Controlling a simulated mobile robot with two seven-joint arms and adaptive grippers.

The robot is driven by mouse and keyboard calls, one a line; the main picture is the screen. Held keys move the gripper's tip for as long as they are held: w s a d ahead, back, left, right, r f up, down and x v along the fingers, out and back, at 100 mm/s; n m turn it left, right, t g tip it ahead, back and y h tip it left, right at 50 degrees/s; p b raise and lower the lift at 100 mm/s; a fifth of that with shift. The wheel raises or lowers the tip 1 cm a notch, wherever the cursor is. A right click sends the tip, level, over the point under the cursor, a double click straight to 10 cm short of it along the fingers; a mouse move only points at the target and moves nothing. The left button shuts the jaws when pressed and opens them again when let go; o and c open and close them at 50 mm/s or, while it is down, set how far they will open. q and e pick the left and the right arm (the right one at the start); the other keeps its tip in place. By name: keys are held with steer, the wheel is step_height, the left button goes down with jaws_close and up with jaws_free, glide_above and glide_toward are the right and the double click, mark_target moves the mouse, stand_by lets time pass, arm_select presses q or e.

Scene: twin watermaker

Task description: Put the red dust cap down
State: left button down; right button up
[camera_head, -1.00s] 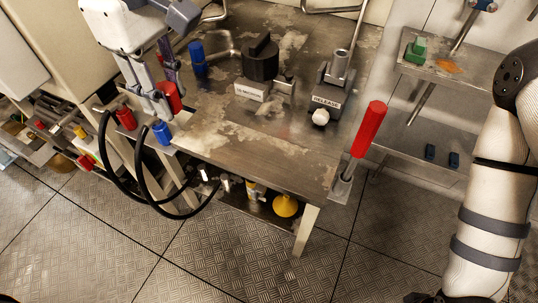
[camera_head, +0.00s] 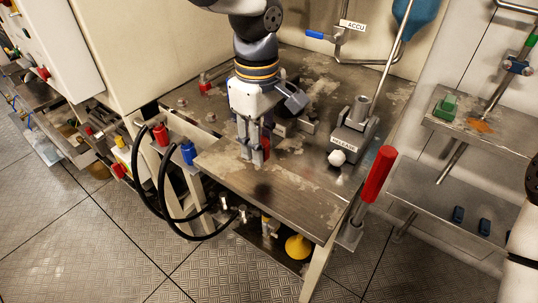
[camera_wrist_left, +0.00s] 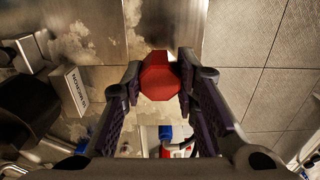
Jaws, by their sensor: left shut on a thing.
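The red dust cap (camera_wrist_left: 160,76) is an angular red piece between the fingertips of my left gripper (camera_wrist_left: 160,82) in the left wrist view. In the head view my left gripper (camera_head: 254,152) points down over the front left part of the metal bench (camera_head: 290,195), shut on the cap, of which a bit of red shows at the fingers. I cannot tell whether the cap touches the bench top. My right gripper is out of view.
A RELEASE block (camera_head: 355,130) with a white knob stands right of the gripper. A red upright handle (camera_head: 378,174) rises beyond the bench's right edge. Red (camera_head: 160,134) and blue (camera_head: 188,152) hose couplings sit left of the bench. Its front top is clear.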

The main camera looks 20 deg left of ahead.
mark_target(267, 169)
arm_select(q)
steer(key=shift+w+d+f, duration=0.2)
steer(key=shift+w+f, duration=0.15)
steer(key=shift+f, duration=0.15)
steer(key=shift+w+d+f, duration=0.15)
steer(key=shift+w+f, duration=0.15)
steer(key=shift+f, duration=0.2)
step_height(267, 169, down, 3)
steer(key=shift+w+d+f+b, duration=0.15)
steer(key=shift+b, duration=0.15)
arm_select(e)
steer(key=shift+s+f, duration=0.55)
arm_select(q)
steer(key=c, duration=1.2)
jaws_free()
steer(key=shift+f, duration=0.1)
steer(key=shift+c, duration=0.2)
step_height(267, 169, up, 12)
steer(key=shift+r+p, duration=0.2)
steer(key=shift+p, duration=0.25)
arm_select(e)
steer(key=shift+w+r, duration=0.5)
